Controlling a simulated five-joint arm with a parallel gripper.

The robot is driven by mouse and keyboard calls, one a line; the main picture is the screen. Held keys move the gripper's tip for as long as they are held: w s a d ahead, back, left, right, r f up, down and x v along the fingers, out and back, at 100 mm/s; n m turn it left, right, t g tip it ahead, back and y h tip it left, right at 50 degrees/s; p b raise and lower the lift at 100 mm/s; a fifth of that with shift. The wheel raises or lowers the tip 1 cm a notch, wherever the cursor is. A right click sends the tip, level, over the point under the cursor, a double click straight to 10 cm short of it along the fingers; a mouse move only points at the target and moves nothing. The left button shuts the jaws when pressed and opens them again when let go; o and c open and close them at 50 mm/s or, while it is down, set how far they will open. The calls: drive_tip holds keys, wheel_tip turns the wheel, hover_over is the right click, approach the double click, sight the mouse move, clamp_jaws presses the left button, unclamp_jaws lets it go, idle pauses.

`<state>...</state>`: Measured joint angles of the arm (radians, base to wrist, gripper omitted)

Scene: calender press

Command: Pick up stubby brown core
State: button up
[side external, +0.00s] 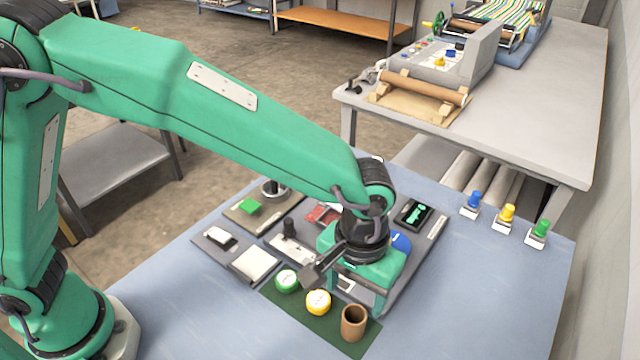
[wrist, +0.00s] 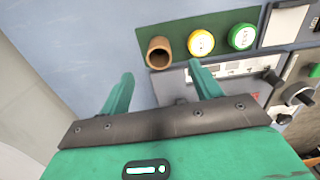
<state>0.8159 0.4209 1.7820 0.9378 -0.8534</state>
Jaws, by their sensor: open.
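The stubby brown core (side external: 353,322) is a short open tube standing upright on the dark green mat (side external: 277,299), at its right end near the front of the table. In the wrist view the core (wrist: 158,52) shows beyond the fingertips, in line with the gap between them. My gripper (side external: 362,284) is open and empty, above the control panel and just behind the core. Both green fingers of my gripper (wrist: 161,72) show apart in the wrist view, touching nothing that I can see.
A yellow button (side external: 318,301) and a green button (side external: 286,281) sit on the mat left of the core. The control panel (side external: 425,246) lies under my gripper. Blue, yellow and green knobs (side external: 507,214) stand at the right. Blue tabletop (side external: 470,300) right of the core is clear.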

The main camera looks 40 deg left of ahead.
sight(355, 314)
drive_tip(key=shift+f, duration=1.35)
drive_tip(key=shift+w+d+f, duration=0.1)
drive_tip(key=shift+w+f, duration=0.05)
drive_tip(key=shift+f, duration=1.15)
drive_tip(key=shift+w+f, duration=0.1)
drive_tip(key=shift+f, duration=1.2)
drive_tip(key=c, duration=1)
drive_tip(key=shift+r, duration=0.2)
drive_tip(key=shift+c, duration=0.2)
